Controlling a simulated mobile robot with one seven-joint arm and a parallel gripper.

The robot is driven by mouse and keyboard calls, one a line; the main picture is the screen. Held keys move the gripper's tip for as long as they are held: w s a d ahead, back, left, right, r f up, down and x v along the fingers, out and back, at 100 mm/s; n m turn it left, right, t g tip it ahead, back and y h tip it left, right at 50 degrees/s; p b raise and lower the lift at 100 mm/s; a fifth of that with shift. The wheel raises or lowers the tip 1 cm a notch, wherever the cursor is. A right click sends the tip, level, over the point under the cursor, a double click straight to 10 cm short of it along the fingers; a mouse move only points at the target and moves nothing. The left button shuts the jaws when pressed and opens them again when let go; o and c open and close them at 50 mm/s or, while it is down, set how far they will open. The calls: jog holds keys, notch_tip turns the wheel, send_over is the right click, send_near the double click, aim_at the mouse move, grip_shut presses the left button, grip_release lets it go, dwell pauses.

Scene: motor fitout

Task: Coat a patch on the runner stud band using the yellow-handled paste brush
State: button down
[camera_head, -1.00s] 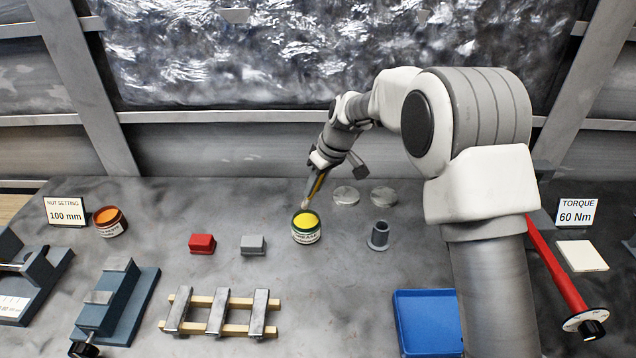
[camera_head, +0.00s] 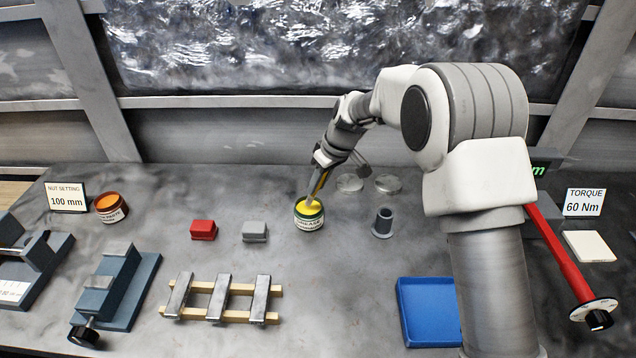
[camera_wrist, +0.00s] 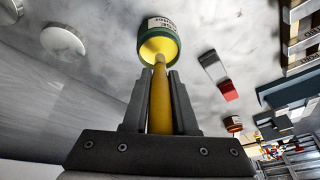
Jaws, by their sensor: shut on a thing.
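My gripper (camera_head: 322,172) is shut on the yellow-handled paste brush (camera_wrist: 160,100), which points away from the fingers. The brush end is down at the open mouth of a green tin (camera_head: 308,222) with yellow contents and a white label that appears to read GREASE. The tin also shows in the wrist view (camera_wrist: 158,42), with the brush tip over or in the yellow; exact depth cannot be told. A dark grey flanged cylinder (camera_head: 383,224) stands upright right of the tin. It may be the runner stud; no separate band can be made out.
An orange-filled tin (camera_head: 111,208) stands at the left. Red (camera_head: 203,230) and grey (camera_head: 255,232) blocks lie left of the green tin. A slatted rack (camera_head: 220,300), blue tray (camera_head: 428,312) and red torque wrench (camera_head: 560,255) are nearer. Two round discs (camera_head: 349,183) lie behind.

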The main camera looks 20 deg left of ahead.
jog(key=shift+f+b, duration=0.7)
dwell(2.0)
jog(key=shift+r+p, duration=1.85)
jog(key=shift+r, duration=1.7)
